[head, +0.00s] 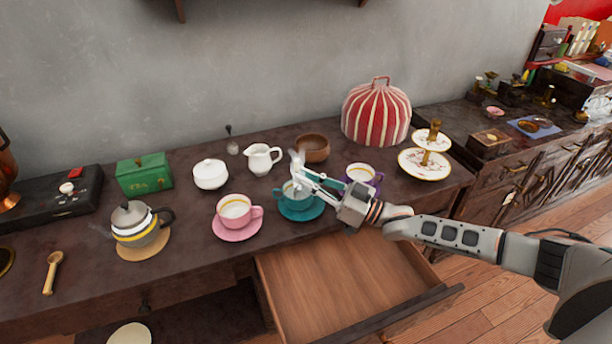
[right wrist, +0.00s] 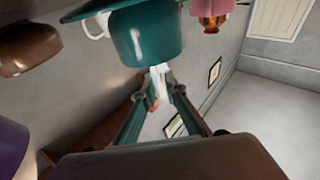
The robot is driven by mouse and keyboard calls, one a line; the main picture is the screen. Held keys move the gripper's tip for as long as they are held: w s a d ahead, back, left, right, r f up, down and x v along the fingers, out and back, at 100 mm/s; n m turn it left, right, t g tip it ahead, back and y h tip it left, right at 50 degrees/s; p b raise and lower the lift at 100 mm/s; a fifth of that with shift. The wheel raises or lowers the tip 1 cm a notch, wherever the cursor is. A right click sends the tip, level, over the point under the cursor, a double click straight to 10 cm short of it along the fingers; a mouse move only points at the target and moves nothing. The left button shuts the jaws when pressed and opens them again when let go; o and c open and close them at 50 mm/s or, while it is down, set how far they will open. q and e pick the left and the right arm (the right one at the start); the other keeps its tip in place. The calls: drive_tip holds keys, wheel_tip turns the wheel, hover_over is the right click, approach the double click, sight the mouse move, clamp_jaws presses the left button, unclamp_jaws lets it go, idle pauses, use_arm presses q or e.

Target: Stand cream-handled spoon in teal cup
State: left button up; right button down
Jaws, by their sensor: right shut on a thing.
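The teal cup (head: 288,203) stands upright on a teal saucer (head: 312,213) near the counter's front edge. It fills the top of the right wrist view (right wrist: 150,40), seen upside down. My right gripper (head: 303,178) is over the cup's mouth, reaching in from the right. It is shut on the pale handle of the cream-handled spoon (head: 296,157), which rises above the cup. In the right wrist view the pale handle (right wrist: 161,78) shows between the fingertips at the cup's rim. The spoon's lower end is hidden, so I cannot tell whether it touches the cup's bottom. My left gripper is not in view.
A pink cup (head: 235,211) stands left of the teal cup, and a white and purple cup (head: 361,172) right. Behind are a creamer (head: 262,159), a sugar bowl (head: 210,174) and a brown bowl (head: 313,149). An open drawer (head: 350,285) juts out below.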

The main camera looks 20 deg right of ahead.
drive_tip(key=c, duration=2)
unclamp_jaws()
drive_tip(key=shift+v, duration=6)
